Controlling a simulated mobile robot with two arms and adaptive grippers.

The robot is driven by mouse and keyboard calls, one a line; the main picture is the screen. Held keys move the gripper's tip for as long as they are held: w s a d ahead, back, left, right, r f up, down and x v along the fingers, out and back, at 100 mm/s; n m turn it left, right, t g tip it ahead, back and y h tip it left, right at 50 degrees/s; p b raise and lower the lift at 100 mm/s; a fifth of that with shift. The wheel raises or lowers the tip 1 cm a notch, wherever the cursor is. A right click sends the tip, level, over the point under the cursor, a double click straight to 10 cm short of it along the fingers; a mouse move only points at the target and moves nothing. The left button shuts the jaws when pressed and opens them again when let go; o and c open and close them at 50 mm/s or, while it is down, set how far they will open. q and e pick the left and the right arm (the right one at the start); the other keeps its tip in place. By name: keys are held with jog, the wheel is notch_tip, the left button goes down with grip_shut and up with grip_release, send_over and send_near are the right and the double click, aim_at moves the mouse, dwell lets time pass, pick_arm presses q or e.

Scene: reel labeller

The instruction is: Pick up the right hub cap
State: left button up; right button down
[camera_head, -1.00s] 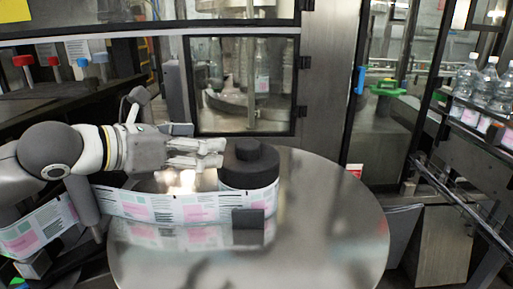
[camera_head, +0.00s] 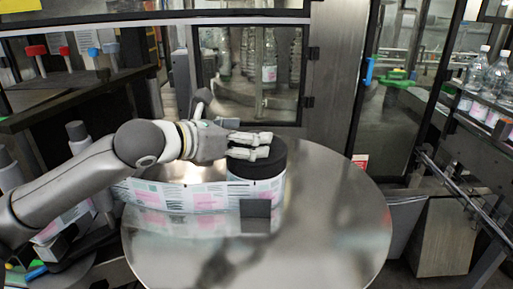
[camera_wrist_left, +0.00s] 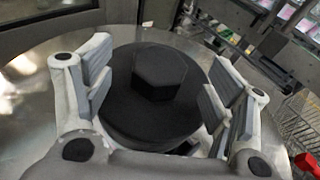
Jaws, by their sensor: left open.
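The right hub cap (camera_head: 262,164) is a black round cap on top of the label reel (camera_head: 258,192) on the round metal table. In the left wrist view the hub cap (camera_wrist_left: 158,72) shows a raised hexagonal knob on a wide black disc. My left gripper (camera_head: 262,146) is above the cap. In the left wrist view its two fingers (camera_wrist_left: 156,92) are apart, one on each side of the knob, with gaps between them and it. In the head view the gripper hides the knob. My right gripper is not in view.
The round metal table (camera_head: 335,215) is bare on its right side. A label web (camera_head: 175,194) runs left from the reel. A small dark block (camera_head: 255,216) stands at the reel's front. A glass-windowed machine (camera_head: 250,70) stands behind; bottles (camera_head: 490,75) line the right.

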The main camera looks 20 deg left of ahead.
pick_arm(q)
jog(key=shift+w+d+f, duration=0.2)
jog(key=shift+w+d, duration=0.1)
jog(key=shift+w, duration=0.25)
jog(key=shift+s, duration=0.1)
jog(key=shift+c, duration=0.4)
jog(key=c, duration=1.2)
jog(key=shift+c, duration=0.2)
jog(key=shift+r, duration=0.15)
